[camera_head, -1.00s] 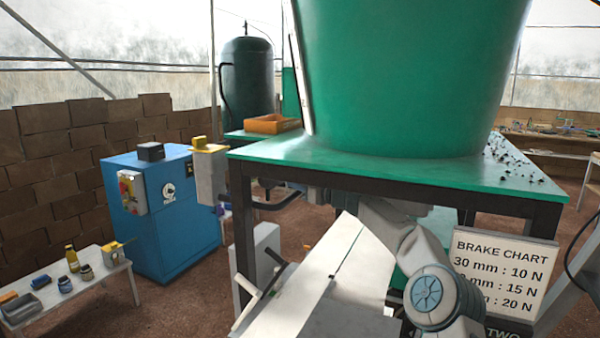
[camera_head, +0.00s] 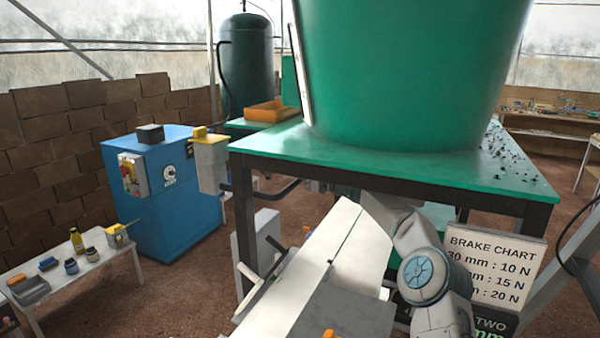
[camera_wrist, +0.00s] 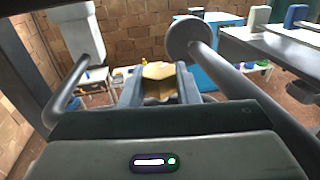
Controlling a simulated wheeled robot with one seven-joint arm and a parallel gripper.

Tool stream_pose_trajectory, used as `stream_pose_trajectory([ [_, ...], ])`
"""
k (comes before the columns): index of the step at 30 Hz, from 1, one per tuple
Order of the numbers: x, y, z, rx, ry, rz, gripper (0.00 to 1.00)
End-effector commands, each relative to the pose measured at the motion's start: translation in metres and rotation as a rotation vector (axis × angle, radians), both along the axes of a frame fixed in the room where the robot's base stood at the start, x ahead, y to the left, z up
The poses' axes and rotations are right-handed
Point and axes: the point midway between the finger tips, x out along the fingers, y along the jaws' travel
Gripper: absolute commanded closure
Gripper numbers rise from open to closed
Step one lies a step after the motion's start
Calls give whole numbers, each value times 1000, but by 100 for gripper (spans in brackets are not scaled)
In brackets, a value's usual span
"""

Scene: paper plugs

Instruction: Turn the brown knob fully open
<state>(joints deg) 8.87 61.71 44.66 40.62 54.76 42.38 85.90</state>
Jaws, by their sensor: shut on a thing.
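In the wrist view a tan-brown faceted piece, which I take to be the brown knob (camera_wrist: 158,88), sits between the two grey fingers of my gripper (camera_wrist: 160,75). The fingers are shut on its sides. Its far side and whatever it is mounted on are hard to make out, so I cannot tell how far it is turned. In the head view my arm reaches under the green table, and my gripper and the knob are hidden there.
A green-topped table (camera_head: 270,148) carries a large green tub (camera_head: 410,75). Grey bent pipes (camera_wrist: 235,80) run close on both sides of my gripper. A blue cabinet (camera_head: 185,215) and a low white table (camera_head: 105,262) stand left. A brake chart sign (camera_head: 487,265) stands right.

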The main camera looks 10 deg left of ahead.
Motion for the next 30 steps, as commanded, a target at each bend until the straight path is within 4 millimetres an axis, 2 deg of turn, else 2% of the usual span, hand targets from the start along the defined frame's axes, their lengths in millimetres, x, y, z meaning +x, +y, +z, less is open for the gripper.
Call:
stream_pose_trajectory([
  [1, 0, 0, 0, 0, -1, 0, 66],
  [3, 0, 0, 0, 0, -1, 0, 50],
  [17, 0, 0, -3, 0, -1, -18, 50],
  [30, -1, 1, -6, -1, -3, -146, 50],
])
